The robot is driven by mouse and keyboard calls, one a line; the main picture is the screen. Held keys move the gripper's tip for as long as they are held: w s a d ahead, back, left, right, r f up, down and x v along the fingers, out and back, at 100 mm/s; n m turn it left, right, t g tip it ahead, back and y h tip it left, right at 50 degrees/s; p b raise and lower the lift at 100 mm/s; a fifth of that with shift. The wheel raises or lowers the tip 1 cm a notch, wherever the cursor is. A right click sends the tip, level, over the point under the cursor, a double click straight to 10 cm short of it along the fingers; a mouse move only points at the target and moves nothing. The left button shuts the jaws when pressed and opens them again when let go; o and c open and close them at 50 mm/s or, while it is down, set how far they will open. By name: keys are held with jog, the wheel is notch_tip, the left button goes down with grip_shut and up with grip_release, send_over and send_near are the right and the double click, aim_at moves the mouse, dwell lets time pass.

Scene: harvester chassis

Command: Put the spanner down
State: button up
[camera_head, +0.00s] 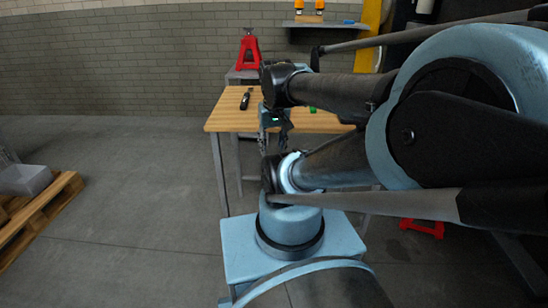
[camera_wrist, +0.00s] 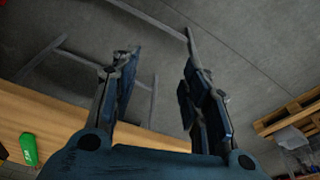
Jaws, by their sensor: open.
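My gripper (camera_head: 274,143) hangs at the front edge of the wooden workbench (camera_head: 226,120) in the head view, pointing down. In the wrist view my gripper (camera_wrist: 160,72) has its two dark blue fingers wide apart, with only grey floor and bench frame bars between them. I cannot make out a spanner in either view. A small black object (camera_head: 245,99) lies on the left part of the bench top; it is too small to identify surely. My arm hides much of the bench's right side.
A green object (camera_wrist: 28,149) lies on the bench top, and it shows partly behind my arm in the head view (camera_head: 312,109). A red stand (camera_head: 248,48) is behind the bench. A wooden pallet (camera_head: 40,218) with a grey box (camera_head: 25,180) is at left. Floor between is clear.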

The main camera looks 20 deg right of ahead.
jog(key=s+f, duration=0.3)
dwell(0.5)
jog(key=shift+w+f, duration=0.25)
jog(key=shift+w, duration=0.25)
jog(key=shift+o, duration=0.5)
dwell(0.4)
